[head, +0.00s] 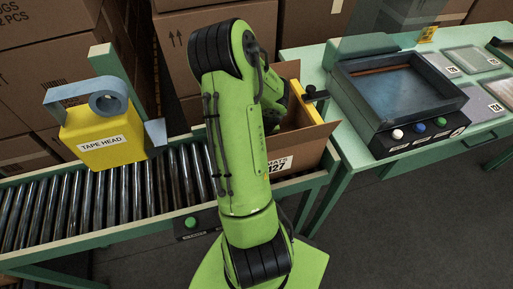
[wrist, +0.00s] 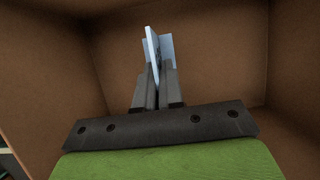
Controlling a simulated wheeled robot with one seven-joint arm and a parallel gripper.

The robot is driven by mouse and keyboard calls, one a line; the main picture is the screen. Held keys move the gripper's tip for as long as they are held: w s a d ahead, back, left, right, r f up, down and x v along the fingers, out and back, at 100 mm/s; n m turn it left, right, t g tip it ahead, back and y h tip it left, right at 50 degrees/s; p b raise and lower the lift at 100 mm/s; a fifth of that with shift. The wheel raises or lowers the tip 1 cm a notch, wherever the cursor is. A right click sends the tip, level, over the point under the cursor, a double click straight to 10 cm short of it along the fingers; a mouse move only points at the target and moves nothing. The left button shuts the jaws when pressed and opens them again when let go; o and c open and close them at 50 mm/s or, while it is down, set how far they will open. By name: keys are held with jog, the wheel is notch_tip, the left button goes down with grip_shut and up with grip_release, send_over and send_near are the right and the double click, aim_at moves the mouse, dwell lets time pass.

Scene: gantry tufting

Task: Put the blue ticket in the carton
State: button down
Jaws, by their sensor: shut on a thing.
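The open brown carton (head: 308,150) stands at the right end of the roller conveyor, with a label reading "MATS 127" on its front. My green arm covers part of it in the head view, and my gripper is hidden there. In the wrist view my gripper (wrist: 157,72) is shut on the pale blue ticket (wrist: 152,45), which sticks up past the fingertips. The brown carton walls (wrist: 215,55) surround the gripper and ticket in that view. I cannot tell how far the ticket is from the carton floor.
A yellow tape head (head: 100,138) stands over the conveyor rollers (head: 95,200) on the left. A green table (head: 315,65) on the right bears a dark tray machine (head: 400,95) with buttons and several grey plates. Stacked cartons (head: 60,50) fill the back.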

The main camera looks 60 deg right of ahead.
jog(key=f, duration=0.5)
jog(key=shift+w+b, duration=0.2)
jog(key=shift+b, duration=0.2)
jog(key=shift+f, duration=0.15)
jog(key=c, duration=1.3)
grip_release()
jog(key=shift+o, duration=0.2)
jog(key=p+v, duration=0.2)
jog(key=v, duration=1)
jog(key=shift+p, duration=0.4)
